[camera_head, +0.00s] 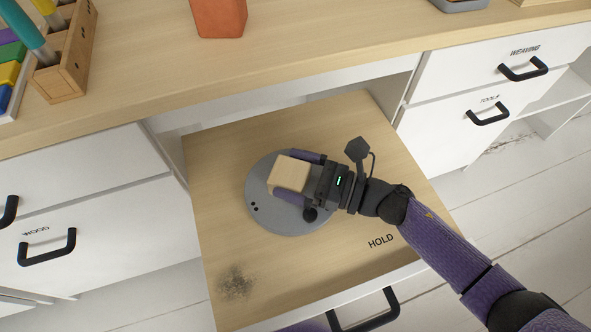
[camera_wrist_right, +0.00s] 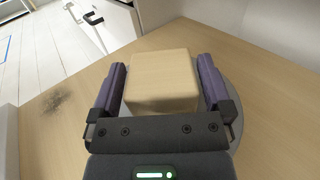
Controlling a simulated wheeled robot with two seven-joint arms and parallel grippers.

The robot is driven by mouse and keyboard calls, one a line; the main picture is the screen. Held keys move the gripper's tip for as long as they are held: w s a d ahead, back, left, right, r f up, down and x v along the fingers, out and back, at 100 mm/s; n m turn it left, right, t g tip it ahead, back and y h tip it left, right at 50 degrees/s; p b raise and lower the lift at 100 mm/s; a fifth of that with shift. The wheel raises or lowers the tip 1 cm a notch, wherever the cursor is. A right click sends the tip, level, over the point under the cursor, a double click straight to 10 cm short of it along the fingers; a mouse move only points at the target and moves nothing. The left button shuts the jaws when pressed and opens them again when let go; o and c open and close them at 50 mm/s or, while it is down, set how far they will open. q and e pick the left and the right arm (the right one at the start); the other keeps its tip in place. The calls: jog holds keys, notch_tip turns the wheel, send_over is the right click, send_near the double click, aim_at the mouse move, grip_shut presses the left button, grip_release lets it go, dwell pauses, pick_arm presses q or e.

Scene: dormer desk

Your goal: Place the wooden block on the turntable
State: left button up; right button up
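The pale wooden block (camera_head: 289,173) is between the two purple fingers of my right gripper (camera_head: 299,178). The round grey turntable (camera_head: 265,215) is in the open drawer, below the block and gripper. My left gripper is not in view.
The open drawer (camera_head: 340,245) is marked HOLD and has a dark smudge (camera_head: 236,283) at its front left. The desk top (camera_head: 300,50) is behind it, with an orange-red pot (camera_head: 219,17) and a wooden holder (camera_head: 68,55). Closed white drawers flank it.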

jog(key=shift+s+d+r, duration=0.1)
jog(key=shift+d+r, duration=0.1)
jog(key=shift+d, duration=0.1)
jog(key=p+v, duration=0.2)
jog(key=v, duration=0.8)
jog(key=shift+s+d, duration=0.1)
jog(key=shift+d, duration=0.05)
jog(key=shift+s+d, duration=0.15)
jog(key=shift+d, duration=0.35)
